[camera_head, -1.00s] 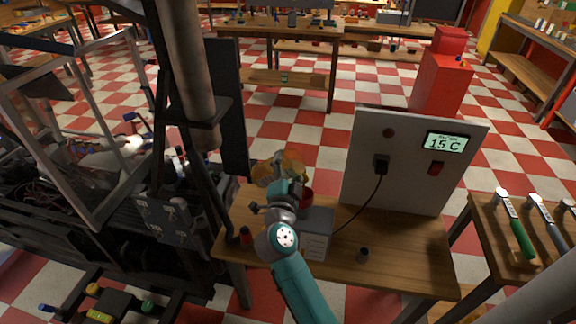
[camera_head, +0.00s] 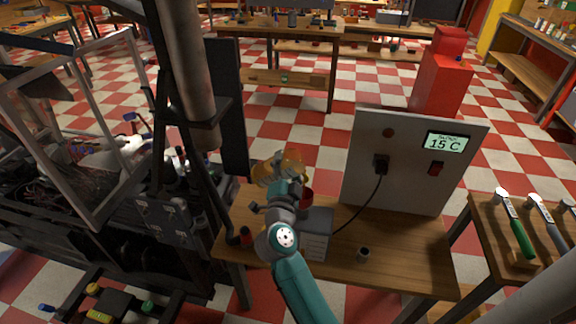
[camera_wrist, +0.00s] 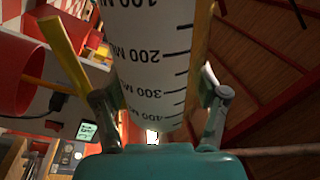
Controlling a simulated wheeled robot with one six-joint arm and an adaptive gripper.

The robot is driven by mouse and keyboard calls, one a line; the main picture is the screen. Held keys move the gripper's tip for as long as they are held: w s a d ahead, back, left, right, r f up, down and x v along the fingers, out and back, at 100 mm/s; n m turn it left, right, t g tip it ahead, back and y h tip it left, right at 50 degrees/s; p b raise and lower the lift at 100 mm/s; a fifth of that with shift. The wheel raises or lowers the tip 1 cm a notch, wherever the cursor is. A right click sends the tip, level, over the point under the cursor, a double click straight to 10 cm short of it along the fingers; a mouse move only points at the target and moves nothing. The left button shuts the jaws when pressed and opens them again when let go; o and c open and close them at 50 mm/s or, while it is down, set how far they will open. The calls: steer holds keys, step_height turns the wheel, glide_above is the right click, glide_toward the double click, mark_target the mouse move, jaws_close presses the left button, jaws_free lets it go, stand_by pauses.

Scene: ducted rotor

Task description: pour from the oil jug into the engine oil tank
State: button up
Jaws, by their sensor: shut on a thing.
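The oil jug (camera_wrist: 150,50) is a white cylinder with black millilitre marks in the wrist view. My gripper (camera_wrist: 160,92) is shut on it, one finger on each side. In the head view the yellowish, see-through jug (camera_head: 280,166) is held above the back of the wooden bench, partly hidden by my wrist. Its exact tilt is unclear. A grey box (camera_head: 316,238) stands on the bench just right of my wrist, with a red round part (camera_head: 307,195) behind it, close to the jug. I cannot tell which of these is the oil tank. No oil stream is visible.
A grey panel (camera_head: 412,160) with a 15 C display and a plugged black cable stands at the bench's back right. A small cup (camera_head: 363,254) and a red-and-black item (camera_head: 246,237) are on the bench. Dark machinery (camera_head: 120,215) stands left. The bench's front right is mostly clear.

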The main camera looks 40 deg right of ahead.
steer(key=shift+m, duration=0.6)
steer(key=shift+f, duration=0.1)
stand_by(3.2)
steer(key=shift+s+m, duration=0.1)
steer(key=shift+m, duration=0.5)
stand_by(3.5)
